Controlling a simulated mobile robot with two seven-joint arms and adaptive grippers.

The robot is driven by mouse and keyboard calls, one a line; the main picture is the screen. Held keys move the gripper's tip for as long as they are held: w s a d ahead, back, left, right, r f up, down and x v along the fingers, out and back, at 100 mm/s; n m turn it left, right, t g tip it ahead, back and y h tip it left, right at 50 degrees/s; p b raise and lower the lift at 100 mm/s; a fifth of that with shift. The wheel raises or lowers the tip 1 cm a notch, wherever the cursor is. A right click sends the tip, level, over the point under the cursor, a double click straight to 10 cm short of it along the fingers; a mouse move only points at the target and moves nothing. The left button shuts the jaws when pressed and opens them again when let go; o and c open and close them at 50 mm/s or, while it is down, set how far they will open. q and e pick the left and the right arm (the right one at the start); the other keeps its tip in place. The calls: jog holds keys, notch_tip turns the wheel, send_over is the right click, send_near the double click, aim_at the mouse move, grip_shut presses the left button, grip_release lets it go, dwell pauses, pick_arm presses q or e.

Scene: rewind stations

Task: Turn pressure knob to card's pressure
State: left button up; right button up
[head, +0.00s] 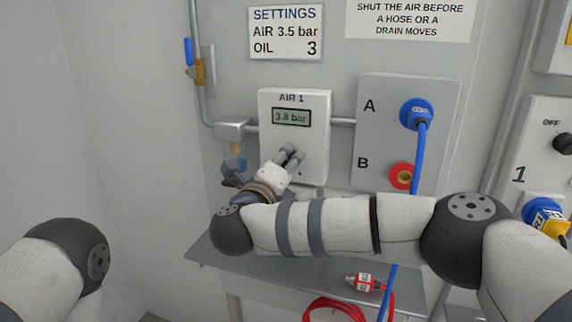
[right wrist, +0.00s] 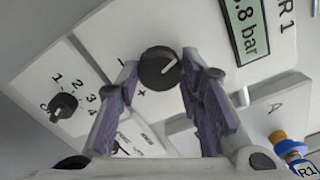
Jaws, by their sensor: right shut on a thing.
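The settings card (head: 286,32) on the wall reads AIR 3.5 bar and OIL 3. The AIR 1 unit (head: 315,155) has a display (head: 291,117) reading 3.8 bar. My right gripper (head: 290,155) is at the front of this unit and hides its knob in the head view. In the right wrist view, the black pressure knob (right wrist: 159,68) with a white pointer line sits between the fingertips, and the gripper is shut on it. A plus mark shows beside the knob. My left gripper is out of view; only part of that arm shows.
A small numbered dial (right wrist: 63,106) sits near the pressure knob. A plate with a blue coupling (head: 416,113) at A and a red port (head: 401,176) at B stands to the right; a blue hose hangs from A. A red-and-white fitting (head: 364,282) lies on the shelf (head: 215,258).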

jog(key=o, duration=1.2)
jog(key=shift+c, duration=0.2)
jog(key=v, duration=1.2)
